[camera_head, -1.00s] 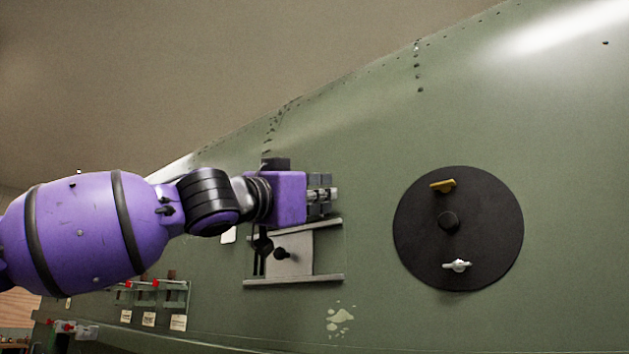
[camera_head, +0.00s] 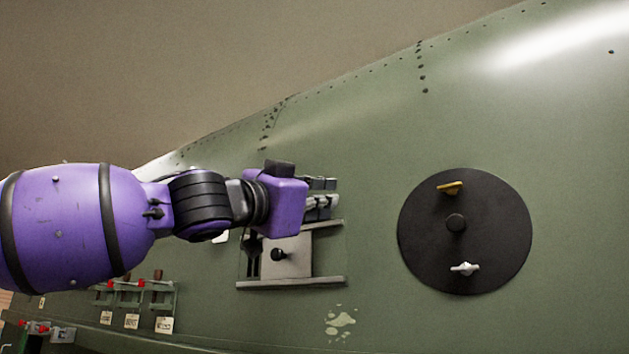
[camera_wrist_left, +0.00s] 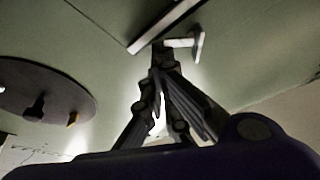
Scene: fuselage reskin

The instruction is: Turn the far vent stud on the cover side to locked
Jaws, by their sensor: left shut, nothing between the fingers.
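My left gripper (camera_head: 322,198) is shut and empty, in front of the grey-green skin just above the upper rail of a sliding plate (camera_head: 292,258). The wrist view shows its fingers (camera_wrist_left: 160,95) near a rail (camera_wrist_left: 160,25) and a pale T-shaped piece (camera_wrist_left: 190,42). To the right, a round black cover (camera_head: 425,250) carries a yellow wing stud (camera_head: 450,187) near its top, a black centre knob (camera_head: 455,222) and a silver wing stud (camera_head: 465,268) near its bottom. I cannot tell which piece is the far vent stud. My right gripper is out of view.
The plate has a black knob (camera_head: 279,254) and a lower rail (camera_head: 292,283). At lower left are several red-tipped fittings with paper tags (camera_head: 132,321). Bare skin lies between the gripper and the black cover; paint chips (camera_head: 341,319) show below.

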